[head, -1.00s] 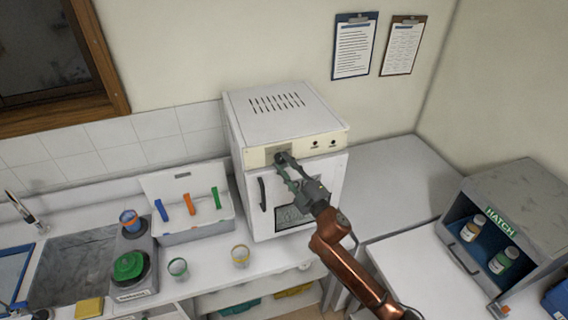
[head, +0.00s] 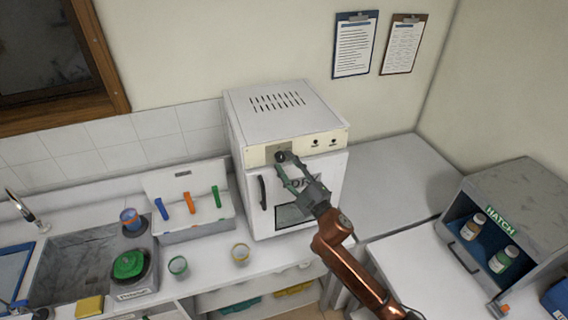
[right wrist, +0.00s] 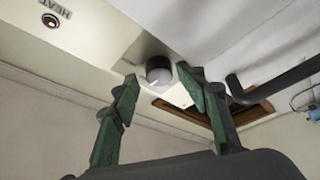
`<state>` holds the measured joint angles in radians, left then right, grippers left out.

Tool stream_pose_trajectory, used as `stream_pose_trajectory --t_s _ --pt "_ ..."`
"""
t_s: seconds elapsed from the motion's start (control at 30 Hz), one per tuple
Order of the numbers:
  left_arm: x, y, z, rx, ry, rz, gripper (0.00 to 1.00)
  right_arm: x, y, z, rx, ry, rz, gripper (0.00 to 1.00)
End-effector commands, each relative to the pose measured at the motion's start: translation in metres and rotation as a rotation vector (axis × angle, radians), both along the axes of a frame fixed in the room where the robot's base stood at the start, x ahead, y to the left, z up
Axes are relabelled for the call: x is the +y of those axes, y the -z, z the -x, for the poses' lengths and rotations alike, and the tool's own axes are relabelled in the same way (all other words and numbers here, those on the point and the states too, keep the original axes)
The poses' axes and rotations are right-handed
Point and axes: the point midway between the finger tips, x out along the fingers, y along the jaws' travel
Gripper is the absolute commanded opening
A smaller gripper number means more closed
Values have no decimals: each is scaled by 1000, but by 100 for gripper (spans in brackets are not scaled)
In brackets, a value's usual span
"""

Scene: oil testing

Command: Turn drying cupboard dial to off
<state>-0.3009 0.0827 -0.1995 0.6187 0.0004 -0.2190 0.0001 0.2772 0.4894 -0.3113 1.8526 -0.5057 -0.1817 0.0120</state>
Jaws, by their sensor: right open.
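The drying cupboard (head: 262,110) is a white box on the counter with a cream control panel across its front. Its dial (head: 280,157) is a small dark knob on a grey plate at the panel's left part. In the right wrist view the dial (right wrist: 159,71) is a round dark knob with a light pointer mark that points down and left. My right gripper (head: 288,165) is open in front of the dial, its fingers just below it in the head view. In the right wrist view its green-padded fingertips stand either side of the dial, with visible gaps. My left gripper is out of view.
The cupboard door has a dark handle (head: 263,193) close to the right gripper. A lamp labelled HEAT (right wrist: 49,20) is on the panel. A grey hatch box (head: 520,195) with bottles stands at the right.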

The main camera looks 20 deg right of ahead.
Motion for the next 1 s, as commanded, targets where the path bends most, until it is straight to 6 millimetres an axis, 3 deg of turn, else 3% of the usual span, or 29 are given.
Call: stream_pose_trajectory --t_s 0.3,0.5,1.0 --pt "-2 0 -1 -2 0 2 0 -17 14 44 3 1 1 42" --pt "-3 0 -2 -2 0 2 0 -22 17 61 1 0 0 42" --pt "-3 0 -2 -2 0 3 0 -23 18 64 0 1 1 42"
